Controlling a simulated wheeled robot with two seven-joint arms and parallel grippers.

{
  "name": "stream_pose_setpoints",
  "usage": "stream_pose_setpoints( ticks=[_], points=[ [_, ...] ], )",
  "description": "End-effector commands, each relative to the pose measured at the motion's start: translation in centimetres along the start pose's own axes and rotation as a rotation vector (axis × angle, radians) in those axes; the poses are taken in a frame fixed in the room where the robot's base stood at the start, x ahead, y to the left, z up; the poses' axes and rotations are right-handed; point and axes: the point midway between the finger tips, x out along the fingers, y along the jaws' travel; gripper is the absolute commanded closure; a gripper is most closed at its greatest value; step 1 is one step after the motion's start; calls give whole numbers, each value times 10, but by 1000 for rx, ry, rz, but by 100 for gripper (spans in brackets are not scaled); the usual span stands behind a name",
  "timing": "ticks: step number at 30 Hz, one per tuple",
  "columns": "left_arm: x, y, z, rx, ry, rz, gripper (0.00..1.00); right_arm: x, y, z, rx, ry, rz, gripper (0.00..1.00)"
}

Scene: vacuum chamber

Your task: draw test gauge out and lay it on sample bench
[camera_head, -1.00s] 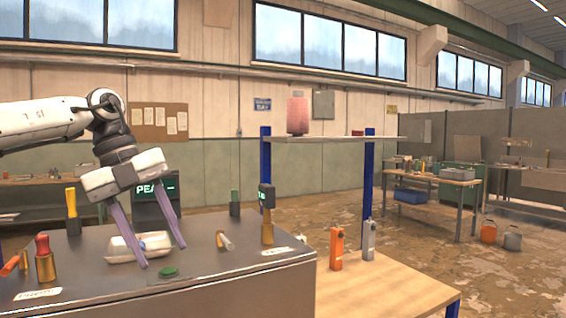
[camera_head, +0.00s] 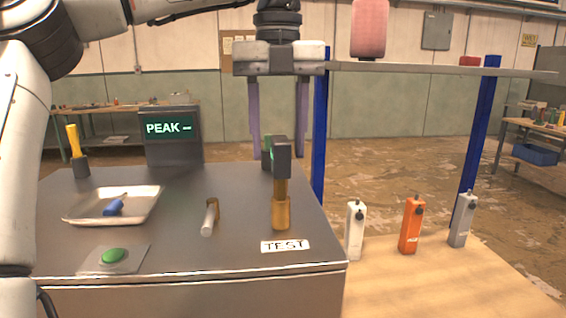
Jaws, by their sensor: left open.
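The test gauge (camera_head: 282,160), a dark head on a brass stem, stands upright in a brass port (camera_head: 281,213) behind the TEST label (camera_head: 285,246) on the grey metal chamber top (camera_head: 180,243). My left gripper (camera_head: 278,153) points down with its purple fingers open and empty. In the picture the fingers lie on either side of the gauge's head; I cannot tell whether they are level with it in depth. The wood-topped bench at lower right, likely the sample bench (camera_head: 420,290), has bare wood in front. My right gripper is not in view.
White (camera_head: 354,231), orange (camera_head: 411,226) and grey (camera_head: 462,220) devices stand along the bench. A blue-posted shelf (camera_head: 430,69) holds a red cylinder (camera_head: 369,28). A tray (camera_head: 83,211), a loose brass-and-silver piece (camera_head: 210,217) and a PEAK display (camera_head: 171,133) are on the chamber top.

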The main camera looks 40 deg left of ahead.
Motion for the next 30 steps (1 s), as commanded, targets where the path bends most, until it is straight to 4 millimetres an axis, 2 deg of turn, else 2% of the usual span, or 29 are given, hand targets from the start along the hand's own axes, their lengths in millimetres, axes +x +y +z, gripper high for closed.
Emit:
stream_pose_setpoints(
  ticks=[3,9,15,22,30],
  points=[
    [23,0,0,2,3,1,56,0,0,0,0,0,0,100],
    [48,0,0,-1,3,1,56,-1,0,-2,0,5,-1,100],
    [57,0,0,-1,0,-1,56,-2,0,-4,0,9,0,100],
    [58,0,0,-1,0,-1,56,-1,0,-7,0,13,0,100],
    [57,0,0,-1,0,0,100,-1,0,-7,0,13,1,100]
  ],
)
